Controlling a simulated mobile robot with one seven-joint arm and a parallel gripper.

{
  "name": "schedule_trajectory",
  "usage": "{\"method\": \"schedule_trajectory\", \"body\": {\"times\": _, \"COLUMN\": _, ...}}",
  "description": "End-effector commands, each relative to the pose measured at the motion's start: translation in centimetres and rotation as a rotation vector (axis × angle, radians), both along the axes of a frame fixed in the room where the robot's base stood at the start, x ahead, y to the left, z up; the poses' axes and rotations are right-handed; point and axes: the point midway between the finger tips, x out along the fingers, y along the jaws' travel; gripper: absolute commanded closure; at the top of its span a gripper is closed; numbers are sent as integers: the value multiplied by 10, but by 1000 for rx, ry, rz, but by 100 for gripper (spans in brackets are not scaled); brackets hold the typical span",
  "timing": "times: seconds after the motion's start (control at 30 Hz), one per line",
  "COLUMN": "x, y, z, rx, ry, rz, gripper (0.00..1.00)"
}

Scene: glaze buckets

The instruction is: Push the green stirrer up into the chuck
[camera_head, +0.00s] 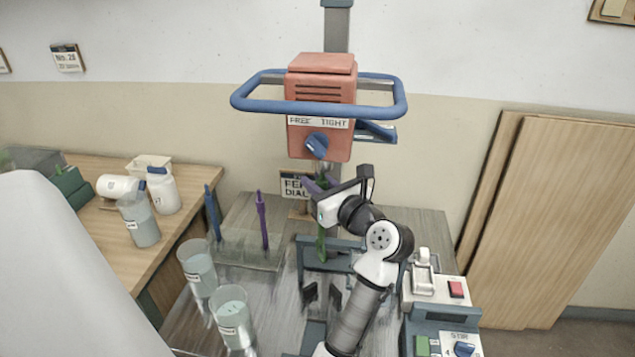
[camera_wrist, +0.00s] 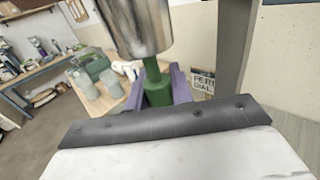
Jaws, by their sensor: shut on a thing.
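The green stirrer (camera_head: 321,246) hangs upright below the orange mixer head (camera_head: 321,85). My gripper (camera_head: 320,186) has purple fingers and is shut on the stirrer's upper part. In the wrist view the thick green collar (camera_wrist: 157,92) sits between the fingers. A thinner green shaft (camera_wrist: 151,68) rises from it to the lower edge of the silver chuck (camera_wrist: 137,24). How far the shaft goes inside the chuck is hidden. The blue knob (camera_head: 317,145) sits below the FREE and TIGHT labels, and its exact setting is hard to read.
A blue guard ring (camera_head: 250,100) surrounds the mixer head. A rack (camera_head: 255,255) with a blue stirrer (camera_head: 212,212) and a purple stirrer (camera_head: 262,220) stands left. Glaze buckets (camera_head: 232,318) (camera_head: 197,268) stand front left. A control box (camera_head: 440,335) is at right.

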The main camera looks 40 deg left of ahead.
Motion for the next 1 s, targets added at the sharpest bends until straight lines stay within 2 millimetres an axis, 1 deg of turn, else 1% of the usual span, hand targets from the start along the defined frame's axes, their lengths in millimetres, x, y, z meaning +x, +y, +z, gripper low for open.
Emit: {"method": "schedule_trajectory", "body": {"times": 1.0, "x": 0, "y": 0, "z": 12, "rx": 1, "ry": 0, "rz": 0, "gripper": 100}}
